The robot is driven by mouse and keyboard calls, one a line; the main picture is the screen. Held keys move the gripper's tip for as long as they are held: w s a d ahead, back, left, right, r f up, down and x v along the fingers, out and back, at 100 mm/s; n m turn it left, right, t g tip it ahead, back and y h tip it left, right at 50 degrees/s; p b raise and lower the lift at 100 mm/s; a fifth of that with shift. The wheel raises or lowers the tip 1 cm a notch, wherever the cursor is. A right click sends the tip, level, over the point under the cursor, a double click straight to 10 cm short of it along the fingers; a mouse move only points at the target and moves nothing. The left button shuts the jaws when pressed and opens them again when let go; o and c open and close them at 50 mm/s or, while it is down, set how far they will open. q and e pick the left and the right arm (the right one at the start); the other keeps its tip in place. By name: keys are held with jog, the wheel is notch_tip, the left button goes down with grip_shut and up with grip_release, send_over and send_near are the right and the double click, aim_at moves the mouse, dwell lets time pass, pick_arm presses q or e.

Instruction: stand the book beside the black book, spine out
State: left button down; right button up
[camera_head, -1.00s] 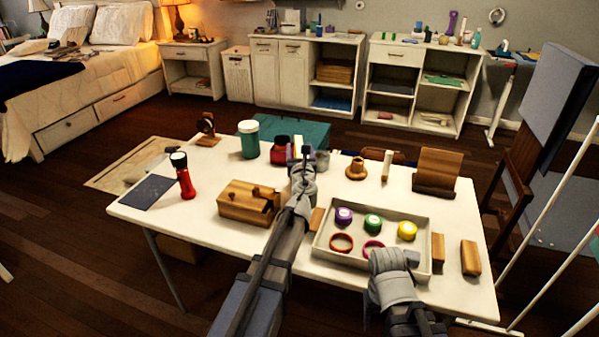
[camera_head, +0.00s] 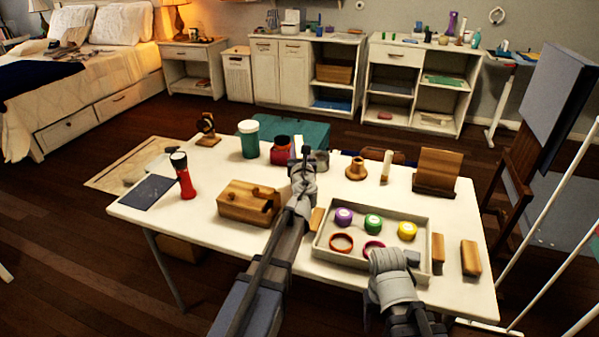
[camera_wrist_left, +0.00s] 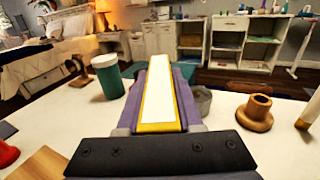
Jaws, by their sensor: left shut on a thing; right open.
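My left gripper (camera_head: 303,153) reaches over the middle of the table. In the left wrist view, its purple-sided jaws (camera_wrist_left: 158,100) are shut on a slim book (camera_wrist_left: 160,98) with a pale long face and yellow edging. The book also shows as a small pale and yellow piece in the head view (camera_head: 298,145), mostly hidden by the gripper. It is held above the table, near the dark red jar. My right gripper (camera_head: 412,258) is open and empty over the tray's front right corner. I cannot make out a black book for certain in either view.
The white table (camera_head: 215,267) holds a white tray (camera_head: 327,262) of coloured rolls and rings, a wooden box (camera_head: 246,202), a red torch (camera_head: 184,176), a green jar (camera_head: 249,139) and a wooden stand (camera_head: 437,172).

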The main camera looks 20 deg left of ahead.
pick_arm(q)
jog(key=shift+r, duration=0.1)
dwell(0.7)
notch_tip(320, 180, up, 18)
jog(key=p, duration=1.8)
